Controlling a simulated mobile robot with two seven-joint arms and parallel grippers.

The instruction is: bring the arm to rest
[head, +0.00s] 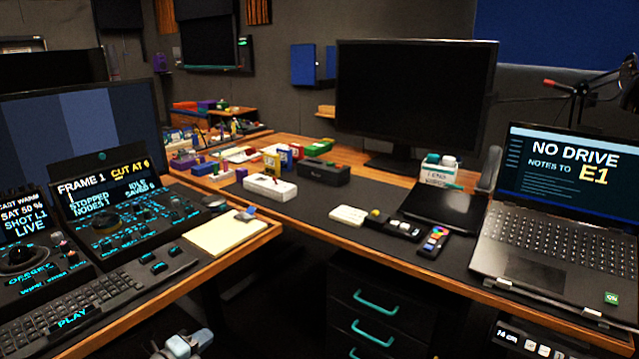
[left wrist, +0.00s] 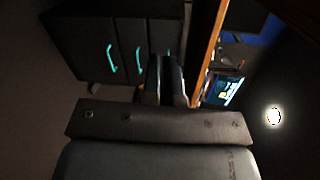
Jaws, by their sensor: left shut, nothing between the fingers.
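My left gripper (left wrist: 165,75) shows in the left wrist view with its two dark fingers side by side. It is shut with nothing held. The fingers point toward a dark drawer cabinet (left wrist: 110,40) with teal handles, and the gripper looks clear of it. In the head view a grey-white part of my left arm (head: 185,345) shows at the bottom edge, below the left desk. The trackball panel (head: 60,262) stands on that desk, with a dark trackball (head: 22,253) at its left and lit screens. My right gripper is in neither view.
The left desk's wooden edge (head: 235,249) runs above my arm, with a yellow notepad (head: 222,233) near it. The drawer cabinet (head: 375,318) stands under the right desk, which carries a laptop (head: 555,215) and a monitor (head: 415,100). Dark open floor lies between the desks.

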